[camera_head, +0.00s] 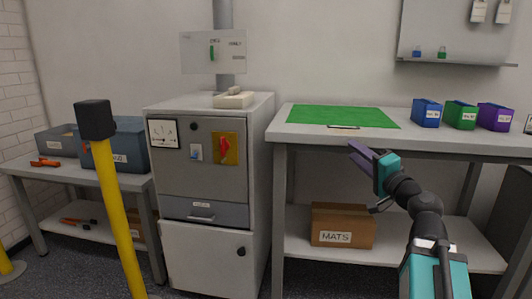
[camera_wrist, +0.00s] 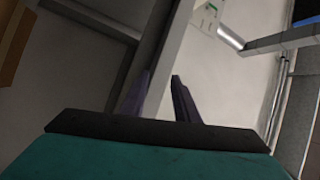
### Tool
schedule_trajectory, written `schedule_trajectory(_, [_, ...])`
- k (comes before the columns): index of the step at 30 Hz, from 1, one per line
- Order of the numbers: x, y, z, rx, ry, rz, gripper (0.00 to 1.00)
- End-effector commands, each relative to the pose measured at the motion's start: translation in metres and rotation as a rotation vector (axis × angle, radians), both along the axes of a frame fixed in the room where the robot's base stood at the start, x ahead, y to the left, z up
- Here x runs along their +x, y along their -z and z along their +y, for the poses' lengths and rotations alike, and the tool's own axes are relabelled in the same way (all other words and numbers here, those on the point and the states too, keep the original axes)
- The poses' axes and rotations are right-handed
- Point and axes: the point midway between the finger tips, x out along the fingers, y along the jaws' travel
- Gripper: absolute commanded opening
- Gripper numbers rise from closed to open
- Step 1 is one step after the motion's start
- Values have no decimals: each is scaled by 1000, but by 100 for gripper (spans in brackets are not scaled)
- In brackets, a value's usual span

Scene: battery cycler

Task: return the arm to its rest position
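My gripper (camera_head: 360,152) is raised in front of the bench with the green mat, left of my teal and black arm. Its two purple-grey fingers point up and to the left in the head view. In the wrist view the fingers (camera_wrist: 160,77) stand apart with a gap between them, and nothing is held. The arm is bent and comes up from the lower right of the head view. The gripper appears clear of the bench, though its exact distance from the front edge cannot be told.
The bench (camera_head: 460,144) carries a green mat (camera_head: 335,116) and blue, green and purple bins. A MATS box (camera_head: 343,226) sits on its lower shelf. A grey cabinet (camera_head: 200,158) with a red switch stands left. A yellow post (camera_head: 118,215) stands in front.

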Motion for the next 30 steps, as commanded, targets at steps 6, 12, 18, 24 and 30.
schedule_trajectory(6, [20,53,18,-79,-35,141,28])
schedule_trajectory(12, [28,108,35,-155,-74,268,28])
schedule_trajectory(18, [27,163,52,-232,-120,395,28])
schedule_trajectory(24, [15,216,69,-310,-175,522,28])
schedule_trajectory(30, [-6,268,86,-390,-238,648,28])
